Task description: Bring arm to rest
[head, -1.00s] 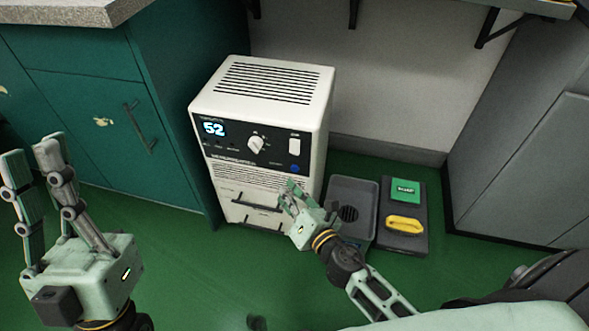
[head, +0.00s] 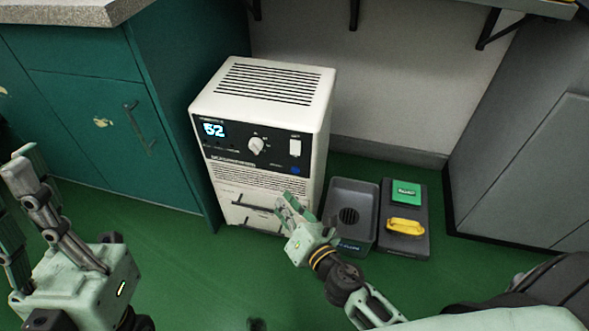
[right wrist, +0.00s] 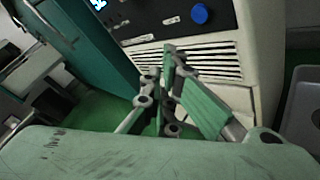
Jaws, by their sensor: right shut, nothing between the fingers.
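My right gripper (head: 284,206) is shut and empty, in front of the lower front of the white unit (head: 265,80). In the right wrist view its fingers (right wrist: 174,62) come together before the unit's vent slots (right wrist: 205,62), with nothing held. I cannot tell whether the fingertips touch the unit. My left gripper (head: 20,205) is at the left edge of the head view, its fingers apart and partly cut off by the frame. I see nothing held in it.
The unit has a lit display (head: 214,130), a dial (head: 256,146) and drawer handles low down. Right of it are a grey tray (head: 337,190) and a dark board (head: 404,247) with a green block and a yellow piece. A teal cabinet (head: 85,120) stands left. Green floor is clear in front.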

